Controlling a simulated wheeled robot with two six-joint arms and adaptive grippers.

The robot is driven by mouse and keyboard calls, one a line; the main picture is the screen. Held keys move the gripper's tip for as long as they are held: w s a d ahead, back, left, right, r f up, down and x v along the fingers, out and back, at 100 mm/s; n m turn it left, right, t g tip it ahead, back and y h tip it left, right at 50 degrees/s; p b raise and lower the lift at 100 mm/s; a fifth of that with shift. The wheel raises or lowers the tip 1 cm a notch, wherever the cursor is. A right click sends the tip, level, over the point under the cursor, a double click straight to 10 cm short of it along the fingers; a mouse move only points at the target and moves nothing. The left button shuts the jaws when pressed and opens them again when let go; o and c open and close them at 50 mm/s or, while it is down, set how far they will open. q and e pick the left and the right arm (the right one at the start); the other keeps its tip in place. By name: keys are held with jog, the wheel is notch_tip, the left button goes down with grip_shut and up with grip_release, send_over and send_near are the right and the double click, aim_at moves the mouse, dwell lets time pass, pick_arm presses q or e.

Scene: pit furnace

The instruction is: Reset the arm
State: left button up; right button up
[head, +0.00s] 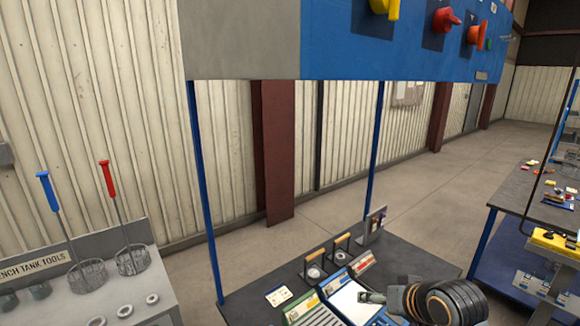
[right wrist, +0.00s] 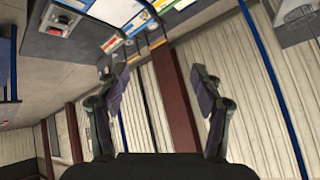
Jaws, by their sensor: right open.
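My right gripper (head: 372,297) shows at the bottom of the head view, small and partly foreshortened, in front of the dark worktable (head: 405,262). In the right wrist view my right gripper (right wrist: 162,88) has its two fingers wide apart with nothing between them. The wall and a dark red post show through the gap. My left gripper does not show in the head view.
A blue control panel (head: 420,40) with coloured knobs hangs above the worktable. Wooden-handled tools (head: 328,254) and a white sheet (head: 350,302) lie near my right arm. A quench tool stand (head: 105,285) holds wire baskets at left. Another bench (head: 520,190) stands right.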

jog(key=s+d+f+n+g+h, duration=0.25)
jog(key=s+f+g+h, duration=0.2)
jog(key=s+f, duration=1.55)
jog(key=s+d+f+g+y+b, duration=0.1)
jog(key=s+d+f+b, duration=0.1)
jog(key=f, duration=1.2)
jog(key=s+d+f+g+b, duration=0.1)
jog(key=s+d+f, duration=0.1)
jog(key=f, duration=1.3)
jog(key=s+f+m+b, duration=0.1)
jog(key=s+f+b, duration=0.1)
jog(key=s+f, duration=1.5)
jog(key=shift+s+d+g, duration=0.3)
jog(key=shift+s+g, duration=0.05)
jog(key=shift+s, duration=0.15)
